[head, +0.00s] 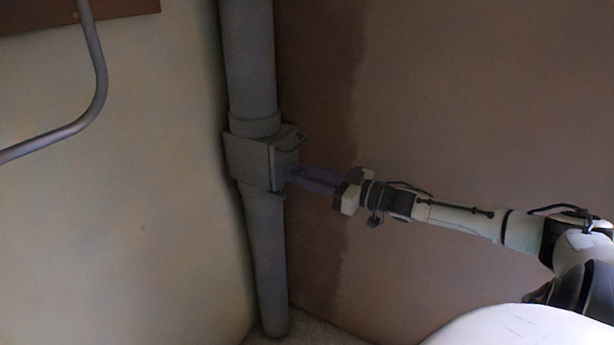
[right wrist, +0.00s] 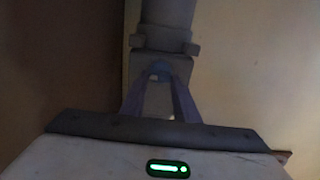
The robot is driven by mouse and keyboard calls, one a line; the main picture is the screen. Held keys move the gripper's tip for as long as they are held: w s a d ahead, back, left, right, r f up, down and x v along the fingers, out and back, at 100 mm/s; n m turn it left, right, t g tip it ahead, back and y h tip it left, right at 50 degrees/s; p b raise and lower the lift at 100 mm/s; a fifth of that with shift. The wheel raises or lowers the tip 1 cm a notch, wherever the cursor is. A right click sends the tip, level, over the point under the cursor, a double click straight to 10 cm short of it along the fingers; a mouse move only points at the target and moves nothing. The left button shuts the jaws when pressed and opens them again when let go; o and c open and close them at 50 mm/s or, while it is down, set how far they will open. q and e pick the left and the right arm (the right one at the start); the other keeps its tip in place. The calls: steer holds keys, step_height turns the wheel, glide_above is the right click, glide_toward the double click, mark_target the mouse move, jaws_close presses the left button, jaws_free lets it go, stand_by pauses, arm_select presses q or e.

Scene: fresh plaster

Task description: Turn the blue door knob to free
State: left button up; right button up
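The blue door knob (right wrist: 160,71) sits on the front of a grey box (head: 258,158) on a vertical pipe. The knob's turn angle cannot be told. My left gripper is not in view.
The grey pipe (head: 261,255) runs down the corner to the floor (head: 320,335). A brown wall (head: 450,100) is behind my right arm, with a pale wall (head: 120,220) at left. A bent metal rail (head: 97,75) is at upper left. Space around the forearm looks clear.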

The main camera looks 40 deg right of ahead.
steer(key=shift+c, duration=1.4)
arm_select(q)
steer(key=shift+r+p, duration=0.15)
steer(key=shift+p, duration=0.15)
arm_select(e)
steer(key=shift+n, duration=0.3)
arm_select(q)
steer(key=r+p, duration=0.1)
steer(key=p, duration=0.3)
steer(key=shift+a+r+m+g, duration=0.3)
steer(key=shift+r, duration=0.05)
arm_select(e)
steer(key=n, duration=1.7)
steer(key=shift+s+a+f, duration=0.1)
steer(key=shift+a+f, duration=0.15)
steer(key=shift+f, duration=0.05)
steer(key=shift+n, duration=0.3)
steer(key=o, duration=1)
